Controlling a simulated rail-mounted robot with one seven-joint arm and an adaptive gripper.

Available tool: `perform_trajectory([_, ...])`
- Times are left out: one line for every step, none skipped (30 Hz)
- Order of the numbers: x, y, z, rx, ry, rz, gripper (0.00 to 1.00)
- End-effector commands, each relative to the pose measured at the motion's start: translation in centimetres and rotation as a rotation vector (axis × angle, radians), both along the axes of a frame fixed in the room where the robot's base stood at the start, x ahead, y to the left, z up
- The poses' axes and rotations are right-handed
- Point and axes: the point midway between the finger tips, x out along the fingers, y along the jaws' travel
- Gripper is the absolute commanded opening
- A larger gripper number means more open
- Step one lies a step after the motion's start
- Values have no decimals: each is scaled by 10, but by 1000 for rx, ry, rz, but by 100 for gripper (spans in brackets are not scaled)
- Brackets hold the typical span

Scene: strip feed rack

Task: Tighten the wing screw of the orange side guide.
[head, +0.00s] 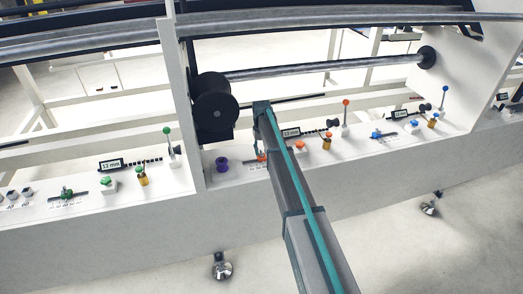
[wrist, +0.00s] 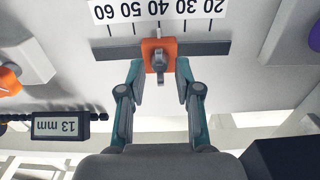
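The orange side guide (wrist: 151,44) sits on a dark slotted bar beside a number scale, its pointer close to the 40 mark. Its grey wing screw (wrist: 160,64) stands on the orange block, with its wing roughly in line with the pointer. My gripper (wrist: 159,72) is open, one fingertip on each side of the wing screw, with visible gaps; whether they are level with it in height I cannot tell. In the head view the orange side guide (head: 261,157) shows small, partly hidden by my gripper (head: 258,150).
A 13 mm display (wrist: 59,126) and an orange knob (wrist: 9,82) lie to one side in the wrist view. In the head view a purple knob (head: 221,165) stands left of my gripper. A black spool flange (head: 215,100) is above it. Blue (head: 376,135) and green (head: 67,193) guides stand farther off.

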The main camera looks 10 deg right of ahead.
Motion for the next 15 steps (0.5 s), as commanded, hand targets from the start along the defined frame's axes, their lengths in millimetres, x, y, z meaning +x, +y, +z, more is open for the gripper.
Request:
perform_trajectory([0, 0, 0, 0, 0, 0, 33])
perform_trajectory([0, 0, 1, 0, 0, 0, 33])
perform_trajectory([0, 0, 2, 0, 0, 0, 33])
perform_trajectory([0, 0, 3, 0, 0, 0, 33])
perform_trajectory([0, 0, 5, 0, 0, 0, 33])
perform_trajectory([0, 0, 8, 0, -1, 0, 33])
perform_trajectory([0, 0, 12, 0, -1, 0, 33])
perform_trajectory([0, 0, 16, 0, -2, 0, 33])
perform_trajectory([0, 0, 22, 0, -2, 0, 33])
perform_trajectory([0, 0, 27, 0, -2, 0, 33])
perform_trajectory([0, 0, 32, 0, -2, 0, 33])
perform_trajectory([0, 0, 39, 0, -2, 0, 33])
perform_trajectory([0, 0, 45, 0, -3, 0, 33])
perform_trajectory([0, 0, 51, 0, -3, 0, 33])
perform_trajectory([0, 0, 59, 0, -2, 0, 33])
